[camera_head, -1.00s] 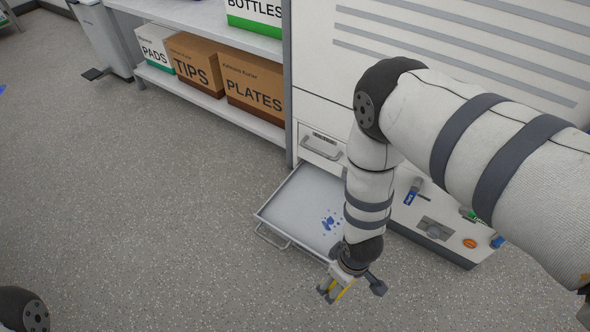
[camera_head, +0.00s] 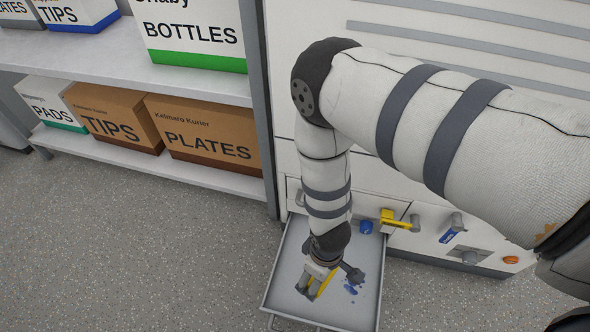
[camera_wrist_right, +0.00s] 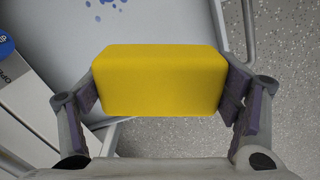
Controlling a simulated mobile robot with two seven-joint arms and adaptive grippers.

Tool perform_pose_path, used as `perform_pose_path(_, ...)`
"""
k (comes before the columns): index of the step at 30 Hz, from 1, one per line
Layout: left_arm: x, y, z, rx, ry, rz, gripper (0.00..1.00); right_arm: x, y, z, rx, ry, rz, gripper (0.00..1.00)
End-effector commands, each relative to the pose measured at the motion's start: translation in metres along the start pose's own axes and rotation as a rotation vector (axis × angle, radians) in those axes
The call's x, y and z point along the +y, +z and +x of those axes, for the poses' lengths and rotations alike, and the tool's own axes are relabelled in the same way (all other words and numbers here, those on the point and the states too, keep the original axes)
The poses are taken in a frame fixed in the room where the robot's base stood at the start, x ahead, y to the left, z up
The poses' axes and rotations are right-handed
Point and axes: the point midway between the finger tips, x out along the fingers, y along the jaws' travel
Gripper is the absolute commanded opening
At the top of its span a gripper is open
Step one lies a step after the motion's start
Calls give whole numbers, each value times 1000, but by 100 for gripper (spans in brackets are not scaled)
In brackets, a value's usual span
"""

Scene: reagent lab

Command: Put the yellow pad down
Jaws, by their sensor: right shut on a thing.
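The yellow pad (camera_wrist_right: 160,80) is a plain block held between the two fingers of my right gripper (camera_head: 312,287), which is shut on it. In the head view only a narrow yellow part of the pad (camera_head: 323,283) shows beside the fingers. The gripper points down over the open white drawer (camera_head: 283,267). Blue stains (camera_head: 351,288) mark the drawer floor to the right of the gripper and also show in the wrist view (camera_wrist_right: 104,8). Whether the pad touches the drawer floor cannot be told. My left gripper is not in view.
The cabinet front right of the drawer carries a yellow handle (camera_head: 398,220), a blue knob (camera_head: 366,227), a blue-labelled lever (camera_head: 450,232) and an orange button (camera_head: 511,260). A shelf (camera_head: 205,180) with cartons stands at left. The floor (camera_head: 150,260) left of the drawer is clear.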

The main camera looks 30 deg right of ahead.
Motion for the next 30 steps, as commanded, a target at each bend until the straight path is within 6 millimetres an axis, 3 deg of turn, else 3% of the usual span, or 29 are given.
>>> perform_pose_path(1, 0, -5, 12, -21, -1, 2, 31, 6, -14, 17, -2, 0, 1, 48)
perform_pose_path(4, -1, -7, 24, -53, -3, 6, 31, 18, -42, 33, -4, -1, -1, 48)
perform_pose_path(9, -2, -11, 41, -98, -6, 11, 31, 28, -68, 67, -6, -2, 0, 48)
perform_pose_path(14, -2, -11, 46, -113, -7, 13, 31, 32, -79, 77, -3, -1, -2, 48)
perform_pose_path(20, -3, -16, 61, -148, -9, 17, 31, 34, -82, 113, -7, -3, 0, 48)
perform_pose_path(30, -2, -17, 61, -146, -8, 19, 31, 34, -83, 114, -2, -1, -1, 48)
